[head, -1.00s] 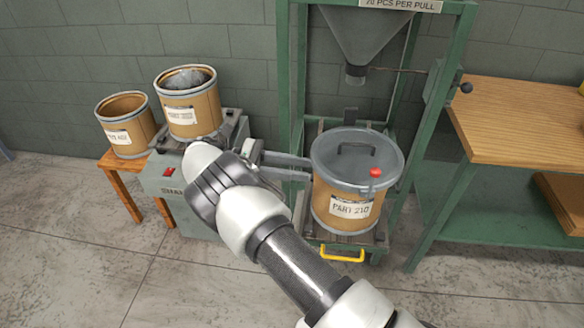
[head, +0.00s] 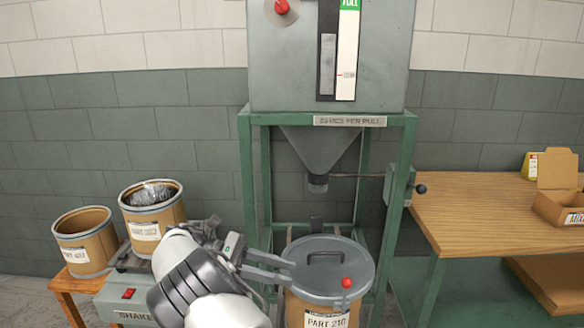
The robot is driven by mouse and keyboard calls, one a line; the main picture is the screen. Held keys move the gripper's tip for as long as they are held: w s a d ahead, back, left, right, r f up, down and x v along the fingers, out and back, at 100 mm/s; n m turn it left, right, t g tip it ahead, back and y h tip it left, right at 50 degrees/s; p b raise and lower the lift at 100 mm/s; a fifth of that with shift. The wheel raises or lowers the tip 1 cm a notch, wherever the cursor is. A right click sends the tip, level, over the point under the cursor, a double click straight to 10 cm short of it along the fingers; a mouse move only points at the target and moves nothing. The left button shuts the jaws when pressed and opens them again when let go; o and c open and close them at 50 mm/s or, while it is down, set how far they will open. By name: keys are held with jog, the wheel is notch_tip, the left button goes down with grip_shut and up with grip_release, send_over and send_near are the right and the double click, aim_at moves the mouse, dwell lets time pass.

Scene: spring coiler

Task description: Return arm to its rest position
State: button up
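My arm comes in from the bottom of the head view, with white links and a dark ribbed joint. My gripper (head: 292,273) points right, its two grey fingers apart with a gap between them. Nothing shows between them. The fingertips overlap the left edge of the grey lid (head: 330,268) of the drum labelled PART 210 (head: 325,313). I cannot tell whether they touch it. The lid has a dark handle and a red knob (head: 347,283). The drum's lower part is out of frame.
A green frame (head: 246,190) carries a hopper (head: 320,145) above the lidded drum. Two open drums (head: 84,240) (head: 153,215) stand at left, near a shaker unit (head: 118,300). A wooden bench (head: 470,215) with an open carton (head: 560,195) is at right.

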jog(key=s+d+r+m+y, duration=0.35)
jog(key=d+r+y, duration=0.2)
jog(key=d, duration=0.25)
jog(key=s+d+r+m+y, duration=0.3)
jog(key=d+r+m+y, duration=0.15)
jog(key=d+r, duration=0.2)
jog(key=s+d+r+m+t+y, duration=0.2)
jog(key=s+m+t+y, duration=0.15)
jog(key=s, duration=0.55)
jog(key=s+d+r+m+t+y, duration=0.1)
jog(key=s+d+m+t+y, duration=0.15)
jog(key=s+m, duration=0.4)
notch_tip(320, 180, up, 15)
jog(key=s+a+n+t+p, duration=0.1)
jog(key=s+p, duration=0.1)
jog(key=p, duration=1.3)
jog(key=shift+n+h, duration=0.3)
